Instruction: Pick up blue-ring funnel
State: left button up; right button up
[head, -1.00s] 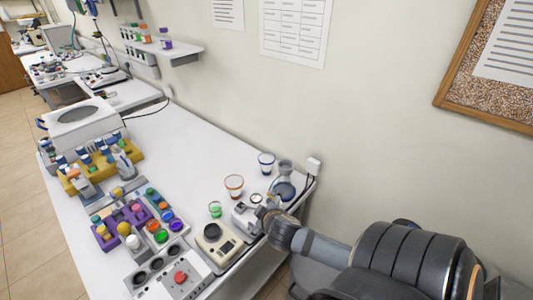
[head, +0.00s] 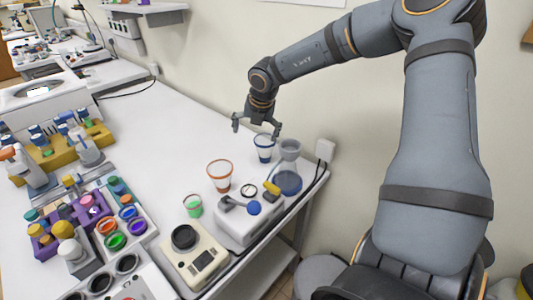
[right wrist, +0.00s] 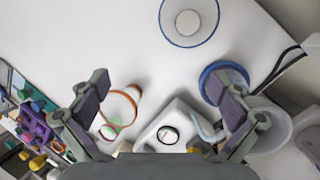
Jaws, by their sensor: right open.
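The blue-ring funnel (head: 264,152) stands on the white bench near the back wall in the head view. In the right wrist view, the blue-ring funnel (right wrist: 187,22) is seen from above at the top of the picture, beyond my fingertips. My right gripper (head: 257,127) is open and empty, above and slightly left of the funnel in the head view. In the right wrist view, its two fingers (right wrist: 155,85) are spread wide with nothing between them at finger height. My left gripper is not in view.
An orange-ring funnel (head: 220,176) and a small green-ring one (head: 193,206) stand nearby. A glass flask with a blue base (head: 288,180) stands close to the right.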

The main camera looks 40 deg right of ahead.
aim_at(265, 139)
jog(key=d+h+b, duration=0.1)
jog(key=d+f+b, duration=0.1)
jog(key=b, duration=0.1)
jog(key=d+h+b, duration=0.1)
jog(key=d+b, duration=0.1)
jog(key=shift+w+d+f+g+h, duration=0.1)
jog(key=shift+w+f+g+h, duration=0.2)
jog(key=shift+w+g, duration=0.1)
jog(key=shift+w+p+x, duration=0.2)
jog(key=shift+p+x, duration=0.25)
jog(key=shift+x, duration=0.5)
jog(key=shift+d+f, duration=0.25)
jog(key=shift+d, duration=0.05)
jog(key=p+x, duration=0.1)
jog(key=x, duration=0.3)
jog(key=shift+p, duration=0.3)
jog(key=shift+w+d+f, duration=0.15)
jog(key=shift+w+f, duration=0.05)
jog(key=shift+f, duration=0.1)
jog(key=shift+s+r, duration=0.1)
jog(key=shift+s, duration=0.05)
jog(key=shift+c, duration=1.1)
jog(key=c, duration=0.9)
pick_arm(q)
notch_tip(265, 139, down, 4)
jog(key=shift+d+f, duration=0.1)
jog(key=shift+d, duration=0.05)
pick_arm(e)
jog(key=shift+c, duration=0.7)
jog(key=shift+r, duration=0.1)
